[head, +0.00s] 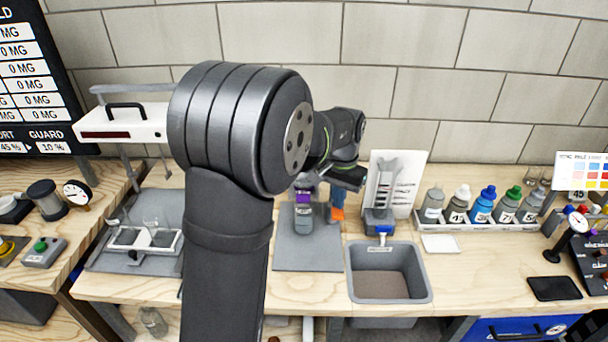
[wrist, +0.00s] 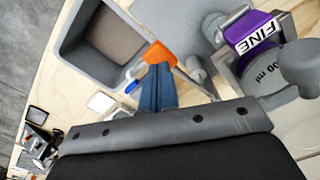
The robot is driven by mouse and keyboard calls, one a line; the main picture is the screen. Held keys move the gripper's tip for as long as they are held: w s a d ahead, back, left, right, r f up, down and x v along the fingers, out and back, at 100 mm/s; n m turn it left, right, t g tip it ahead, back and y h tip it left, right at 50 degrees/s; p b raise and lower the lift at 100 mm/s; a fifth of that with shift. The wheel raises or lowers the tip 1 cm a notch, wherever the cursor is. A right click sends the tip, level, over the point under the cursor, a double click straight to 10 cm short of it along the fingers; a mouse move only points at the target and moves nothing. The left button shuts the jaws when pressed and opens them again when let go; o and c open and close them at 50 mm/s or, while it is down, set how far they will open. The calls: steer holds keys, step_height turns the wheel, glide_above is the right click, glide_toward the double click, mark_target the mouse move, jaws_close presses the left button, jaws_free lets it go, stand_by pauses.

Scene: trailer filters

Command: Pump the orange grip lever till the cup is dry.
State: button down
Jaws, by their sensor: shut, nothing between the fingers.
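My gripper (head: 337,204) is shut and empty; its blue fingers point down in the head view. The orange grip lever (wrist: 168,54) is right at the fingertips (wrist: 157,66) in the wrist view; I cannot tell whether they touch it. The lever's orange also shows in the head view (head: 338,214). Left of it stands a grey cup (head: 303,220) with a purple collar; in the wrist view the purple part (wrist: 252,32) reads FINE, above ml marks on the cup (wrist: 262,80). The inside of the cup is hidden, so its liquid level does not show.
A grey sink (head: 429,280) lies right of the cup's grey mat (head: 300,262). A stand with a card (head: 408,180) rises behind the sink. A rack of bottles (head: 482,205) stands further right. A tray with glassware (head: 140,240) is at left. My arm hides the bench's middle.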

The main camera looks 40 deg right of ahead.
mark_target(338, 211)
steer(key=shift+f, duration=3.25)
steer(key=shift+r, duration=3.25)
